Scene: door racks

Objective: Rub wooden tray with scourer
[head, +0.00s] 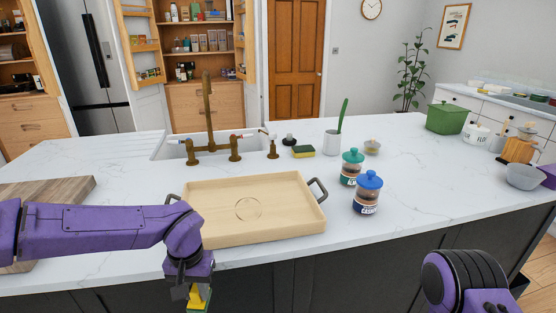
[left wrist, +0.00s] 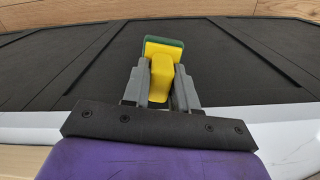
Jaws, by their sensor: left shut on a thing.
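The wooden tray (head: 285,200) is pale, shallow and rectangular, with dark handles at its ends. It lies flat on the counter, with a faint ring mark in its middle. My left gripper (head: 193,290) is in front of the counter's near edge, below and apart from the tray. It is shut on the scourer (head: 198,299), which has a yellow grip and a green pad. In the left wrist view, the scourer (left wrist: 163,62) sticks out between the two grey fingers (left wrist: 161,84). My right arm shows at the lower right, but its gripper is out of view.
A yellow and green sponge (head: 303,152) lies behind the tray near the tap (head: 208,130). Jars with green (head: 351,168) and blue (head: 367,193) lids stand right of the tray. A wooden board (head: 60,190) lies at left.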

